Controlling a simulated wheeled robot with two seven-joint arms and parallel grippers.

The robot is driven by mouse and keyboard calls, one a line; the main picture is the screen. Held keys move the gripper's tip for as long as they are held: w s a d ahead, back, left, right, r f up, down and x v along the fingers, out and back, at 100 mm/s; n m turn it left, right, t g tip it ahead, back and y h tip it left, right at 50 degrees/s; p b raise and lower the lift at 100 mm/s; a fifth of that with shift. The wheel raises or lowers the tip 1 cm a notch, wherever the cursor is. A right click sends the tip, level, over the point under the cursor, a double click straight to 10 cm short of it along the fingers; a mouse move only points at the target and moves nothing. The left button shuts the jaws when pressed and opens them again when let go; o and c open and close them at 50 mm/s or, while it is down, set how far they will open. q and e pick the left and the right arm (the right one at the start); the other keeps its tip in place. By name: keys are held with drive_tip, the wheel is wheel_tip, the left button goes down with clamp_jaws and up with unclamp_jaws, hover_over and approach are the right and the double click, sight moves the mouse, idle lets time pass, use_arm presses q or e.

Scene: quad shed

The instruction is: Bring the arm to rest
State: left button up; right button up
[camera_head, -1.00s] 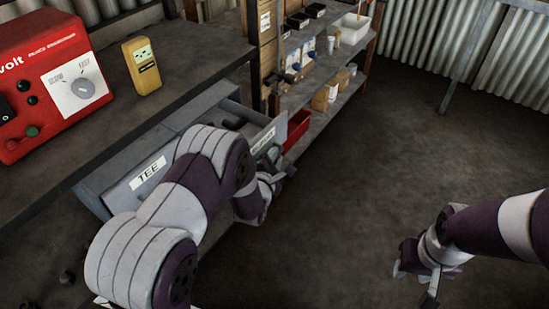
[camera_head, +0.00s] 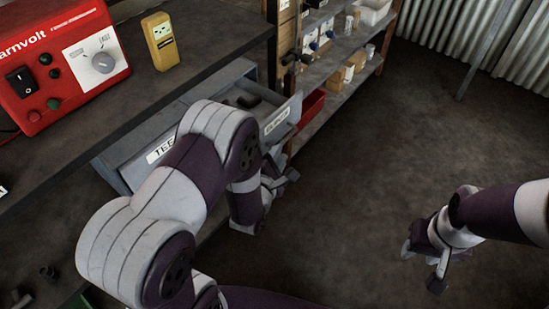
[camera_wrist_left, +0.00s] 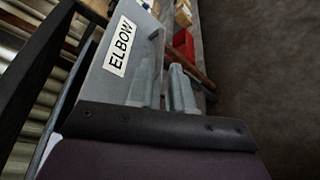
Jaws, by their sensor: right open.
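My left arm reaches across the front of the grey drawers, and its gripper (camera_head: 283,178) hangs just outside the open drawer labelled ELBOW (camera_head: 277,121). In the left wrist view the two pale fingers (camera_wrist_left: 166,88) point along the front of the ELBOW drawer (camera_wrist_left: 118,48), with a narrow gap between them. Nothing shows held there, and I cannot tell if they touch the drawer or its handle. My right gripper (camera_head: 422,262) is open and empty over the bare floor at the right.
A red power unit (camera_head: 60,60) and a yellow meter (camera_head: 162,42) stand on the bench (camera_head: 190,68). The TEE drawer (camera_head: 150,165) is beside the ELBOW drawer. Shelves (camera_head: 335,75) with a red bin (camera_head: 308,115) stand behind. The floor (camera_head: 400,150) is clear.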

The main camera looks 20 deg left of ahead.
use_arm(q)
drive_tip(key=v, duration=0.3)
drive_tip(key=shift+s, duration=0.35)
